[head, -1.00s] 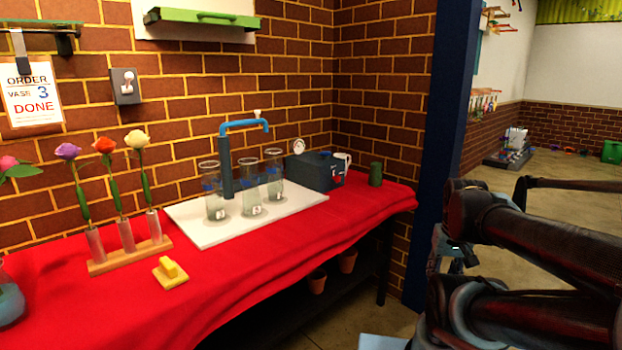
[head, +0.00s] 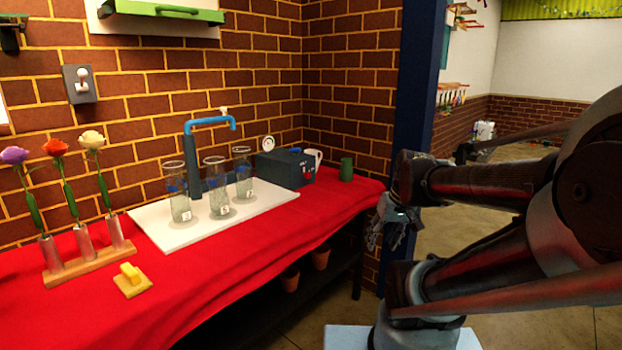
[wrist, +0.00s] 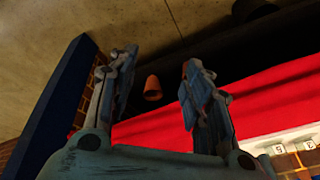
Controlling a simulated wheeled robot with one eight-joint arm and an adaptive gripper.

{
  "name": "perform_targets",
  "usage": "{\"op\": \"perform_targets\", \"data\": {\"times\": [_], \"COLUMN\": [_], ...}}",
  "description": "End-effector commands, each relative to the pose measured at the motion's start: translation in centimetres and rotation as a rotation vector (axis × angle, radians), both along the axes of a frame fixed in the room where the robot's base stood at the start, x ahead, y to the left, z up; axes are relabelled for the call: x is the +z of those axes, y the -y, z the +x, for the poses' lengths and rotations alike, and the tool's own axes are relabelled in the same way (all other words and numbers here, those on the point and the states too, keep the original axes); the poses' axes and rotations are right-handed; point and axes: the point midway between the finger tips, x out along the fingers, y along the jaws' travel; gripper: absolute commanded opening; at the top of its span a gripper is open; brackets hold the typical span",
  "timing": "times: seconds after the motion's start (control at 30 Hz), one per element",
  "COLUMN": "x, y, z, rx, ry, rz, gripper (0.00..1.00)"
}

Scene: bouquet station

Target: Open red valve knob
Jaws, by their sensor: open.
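I cannot make out a red valve knob clearly in either view. A dark blue-grey box (head: 286,168) stands at the right end of the red table, with a small reddish spot on its front that is too small to identify. A blue tap (head: 210,123) with a pale top piece rises behind several glass vases on a white board. My gripper (wrist: 158,82) is open and empty, its two fingers apart. In the head view my gripper (head: 388,226) hangs just off the table's right end, apart from the box.
The red-covered table (head: 205,285) holds the white board (head: 150,230), a wooden flower rack (head: 90,265) and a yellow block (head: 132,280). A green cup (head: 347,169) stands near the right end. A blue post (head: 415,90) rises behind my arm. Terracotta pots (head: 321,258) sit underneath.

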Motion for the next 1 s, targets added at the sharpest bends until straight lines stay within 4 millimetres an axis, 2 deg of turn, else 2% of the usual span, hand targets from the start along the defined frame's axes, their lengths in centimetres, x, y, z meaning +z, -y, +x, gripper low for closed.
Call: {"op": "perform_targets", "data": {"times": [0.03,0.5,0.8,1.0], "x": [0.7,5.4,7.4,8.0], "y": [-0.7,-6.7,-9.2,-10.2], "z": [1.5,14.8,23.7,29.5], "rx": [0.032,0.320,0.455,0.522], "ry": [0.019,0.266,0.469,0.616], "rz": [0.025,0.227,0.317,0.358], "gripper": [0.45,0.45,0.45,0.45]}}
